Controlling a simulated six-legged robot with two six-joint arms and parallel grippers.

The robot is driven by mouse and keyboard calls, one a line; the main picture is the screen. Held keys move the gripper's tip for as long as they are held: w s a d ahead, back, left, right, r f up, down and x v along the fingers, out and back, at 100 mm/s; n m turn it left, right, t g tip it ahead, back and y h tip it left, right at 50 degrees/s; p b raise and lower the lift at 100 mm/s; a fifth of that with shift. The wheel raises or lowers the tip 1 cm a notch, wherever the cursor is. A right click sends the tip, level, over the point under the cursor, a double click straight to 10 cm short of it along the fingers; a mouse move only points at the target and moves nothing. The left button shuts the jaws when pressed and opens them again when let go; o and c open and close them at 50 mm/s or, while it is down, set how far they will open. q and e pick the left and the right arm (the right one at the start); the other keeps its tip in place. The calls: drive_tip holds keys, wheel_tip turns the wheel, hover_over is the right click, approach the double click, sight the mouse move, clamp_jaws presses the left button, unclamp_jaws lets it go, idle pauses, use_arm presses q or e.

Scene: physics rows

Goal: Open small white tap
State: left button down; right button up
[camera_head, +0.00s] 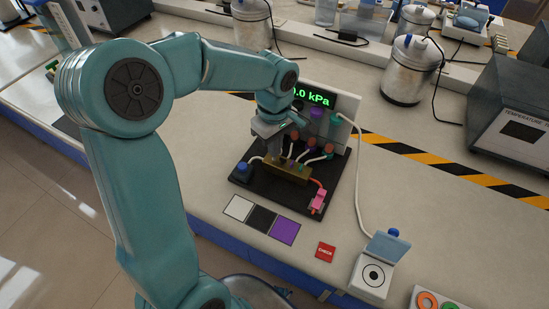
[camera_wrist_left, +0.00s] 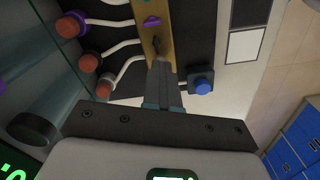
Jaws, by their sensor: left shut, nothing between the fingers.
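A brass manifold (camera_head: 290,173) sits on a black board in front of the pressure display. In the left wrist view the brass manifold (camera_wrist_left: 142,12) carries a purple tap (camera_wrist_left: 152,22) and a small dark tap (camera_wrist_left: 157,43). I cannot make out a white tap; the part of the manifold behind my fingers is hidden. My left gripper (camera_head: 277,156) is shut and empty, pointing down at the left part of the manifold. In the wrist view its closed fingertips (camera_wrist_left: 161,64) are just beside the dark tap; whether they touch anything I cannot tell. My right gripper is not in view.
Several red-capped ports (camera_wrist_left: 68,27) with white tubes stand behind the manifold. A blue knob (camera_head: 243,168) is at its left, a pink connector (camera_head: 317,201) at its right. White (camera_head: 238,208), black (camera_head: 262,219) and purple (camera_head: 285,232) squares and a red CHECK pad (camera_head: 325,252) lie in front.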

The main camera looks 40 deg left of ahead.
use_arm(q)
drive_tip(key=shift+f+n+b, duration=0.15)
drive_tip(key=shift+n+b, duration=0.35)
drive_tip(key=shift+n, duration=0.6)
drive_tip(key=n+b, duration=0.1)
drive_tip(key=n, duration=0.2)
drive_tip(key=shift+n, duration=1)
drive_tip(key=c, duration=1.6)
unclamp_jaws()
drive_tip(key=shift+r, duration=0.25)
drive_tip(key=shift+r+p, duration=2.8)
drive_tip(key=shift+r, duration=0.65)
